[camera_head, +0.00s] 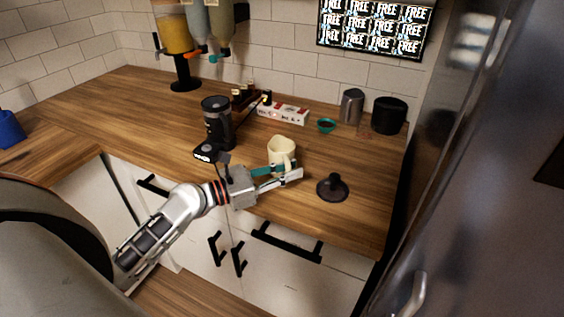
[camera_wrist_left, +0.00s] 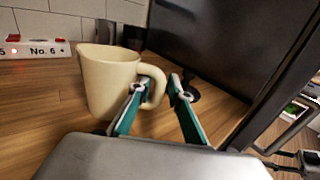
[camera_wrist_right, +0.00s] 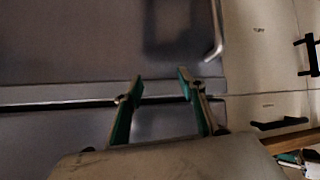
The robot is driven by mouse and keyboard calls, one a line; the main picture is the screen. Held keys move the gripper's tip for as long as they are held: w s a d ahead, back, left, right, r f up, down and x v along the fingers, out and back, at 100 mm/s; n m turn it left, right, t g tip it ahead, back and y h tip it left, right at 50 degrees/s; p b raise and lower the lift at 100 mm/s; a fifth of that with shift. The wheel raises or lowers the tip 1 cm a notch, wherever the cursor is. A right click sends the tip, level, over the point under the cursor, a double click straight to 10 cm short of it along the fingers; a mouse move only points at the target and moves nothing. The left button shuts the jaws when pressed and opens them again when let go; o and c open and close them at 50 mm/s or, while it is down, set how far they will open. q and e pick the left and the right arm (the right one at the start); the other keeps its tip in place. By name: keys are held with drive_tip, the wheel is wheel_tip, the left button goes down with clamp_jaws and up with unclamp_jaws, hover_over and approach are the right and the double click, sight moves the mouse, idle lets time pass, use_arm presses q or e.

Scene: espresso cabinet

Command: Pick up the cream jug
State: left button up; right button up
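The cream jug (camera_head: 281,147) stands upright on the wooden counter near its front edge. In the left wrist view the cream jug (camera_wrist_left: 106,85) is close, with its handle pointing right. My left gripper (camera_head: 295,171) is open at the front of the jug, by its handle. In the left wrist view the left gripper (camera_wrist_left: 157,86) has its left fingertip overlapping the handle and its right fingertip just right of it; I cannot tell if either touches. My right gripper (camera_wrist_right: 160,85) is open and empty, facing a grey metal surface, and is outside the head view.
A black coffee grinder (camera_head: 217,122) stands left of the jug. A dark tamper-like object (camera_head: 333,187) lies to its right. A small teal bowl (camera_head: 326,125), a metal pitcher (camera_head: 351,106) and a black canister (camera_head: 389,115) stand behind. A tall metal fridge (camera_head: 450,200) bounds the right.

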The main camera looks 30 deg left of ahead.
use_arm(q)
clamp_jaws()
drive_tip(key=shift+r, duration=0.2)
